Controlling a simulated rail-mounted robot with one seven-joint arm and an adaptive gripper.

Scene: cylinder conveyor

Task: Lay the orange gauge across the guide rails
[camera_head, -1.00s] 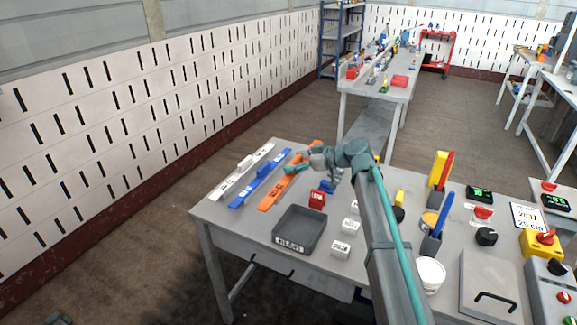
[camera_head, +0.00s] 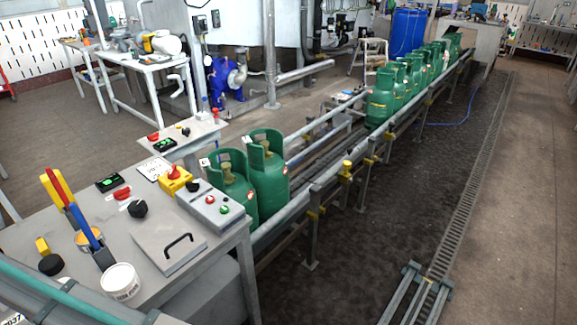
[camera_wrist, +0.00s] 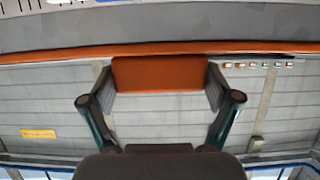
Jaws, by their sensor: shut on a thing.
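The orange gauge (camera_wrist: 160,74) shows in the wrist view as a raised block on a long flat bar. My gripper (camera_wrist: 158,88) is shut on this block, one finger at each side. The head view shows neither the gauge nor the gripper; only part of my arm (camera_head: 45,295) crosses its lower left corner. The guide rails are the long grey pipes along the conveyor: the near rail (camera_head: 330,175) and the far rail (camera_head: 325,124). Two green cylinders (camera_head: 267,175) stand at the near end of the conveyor. Another green cylinder (camera_head: 380,100) stands beyond a gap.
Several more cylinders (camera_head: 415,75) line the far conveyor. The rail stretch between the cylinder groups looks clear.

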